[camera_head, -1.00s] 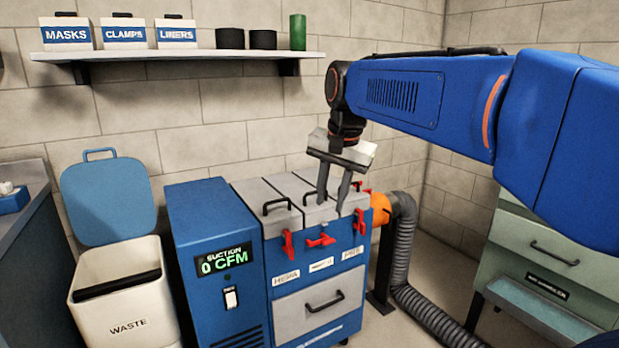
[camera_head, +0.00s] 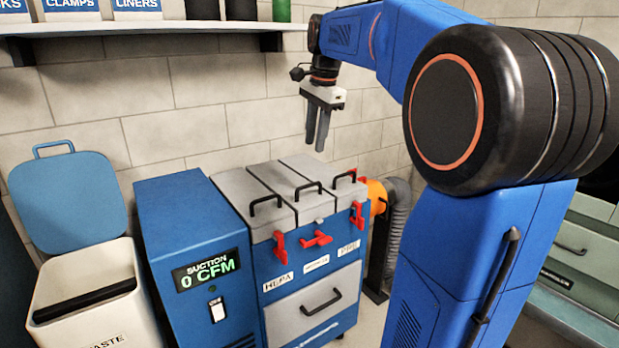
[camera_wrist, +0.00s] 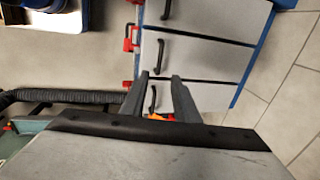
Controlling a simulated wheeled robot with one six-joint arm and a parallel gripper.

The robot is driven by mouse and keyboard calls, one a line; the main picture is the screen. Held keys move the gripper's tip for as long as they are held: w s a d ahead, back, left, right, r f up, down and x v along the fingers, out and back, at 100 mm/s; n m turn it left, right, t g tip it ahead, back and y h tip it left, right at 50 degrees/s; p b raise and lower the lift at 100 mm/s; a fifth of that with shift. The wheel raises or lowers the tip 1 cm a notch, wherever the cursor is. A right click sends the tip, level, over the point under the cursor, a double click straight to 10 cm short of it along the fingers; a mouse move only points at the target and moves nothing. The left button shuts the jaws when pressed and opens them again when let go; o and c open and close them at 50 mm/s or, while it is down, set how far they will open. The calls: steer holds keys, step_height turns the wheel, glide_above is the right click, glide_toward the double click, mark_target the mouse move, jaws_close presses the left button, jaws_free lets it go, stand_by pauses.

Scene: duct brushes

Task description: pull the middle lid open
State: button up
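The blue filter cabinet has three grey lids on top, all lying flat. The middle lid (camera_head: 290,178) has a black bar handle (camera_head: 309,187); this handle also shows in the wrist view (camera_wrist: 160,56). The red latch (camera_head: 317,239) below it sticks outward, while the left latch (camera_head: 279,247) and right latch (camera_head: 357,215) hang upright. My gripper (camera_head: 319,148) points down, empty, above the back of the lids and clear of them. In the wrist view its fingers (camera_wrist: 160,78) are apart with nothing between them, with the middle handle just beyond the tips.
A blue suction unit (camera_head: 189,240) stands left of the cabinet, then an open waste bin (camera_head: 95,270). A wall shelf (camera_head: 150,27) with boxes is behind. A grey hose (camera_head: 396,220) with an orange collar is at the cabinet's right. Air above the lids is free.

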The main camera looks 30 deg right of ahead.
glide_above(310, 198)
step_height(310, 198, down, 13)
steer(key=shift+s+a+r, duration=0.1)
steer(key=shift+r, duration=0.1)
jaws_close()
